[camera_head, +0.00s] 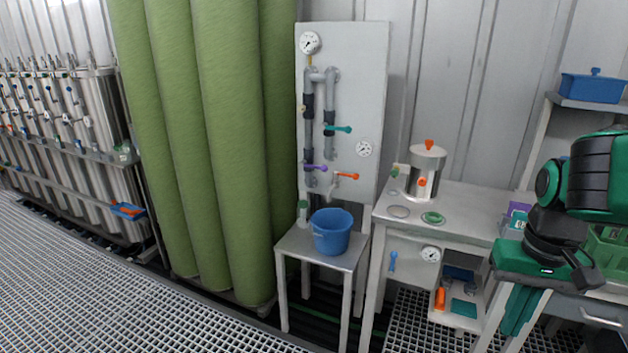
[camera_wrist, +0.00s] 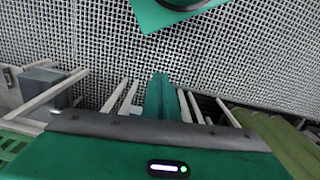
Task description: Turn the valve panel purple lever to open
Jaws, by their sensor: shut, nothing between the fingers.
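The valve panel (camera_head: 371,60) is a white upright board with grey pipes, against the corrugated wall in the head view. Its purple lever (camera_head: 316,168) sits low on the left pipe and points right, roughly level. My gripper (camera_head: 515,318) is at the right of the head view, pointing down, well apart from the panel and the lever. It is shut and empty. In the wrist view the green fingers (camera_wrist: 161,96) are together above the grating floor; the panel and lever are not seen there.
A teal lever (camera_head: 339,128) and an orange lever (camera_head: 346,175) are near the purple one. A blue bucket (camera_head: 332,232) stands on a small table (camera_head: 295,243) below. A workbench (camera_head: 470,206) with a steel pot (camera_head: 426,172) stands right. Green columns (camera_head: 235,150) stand left.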

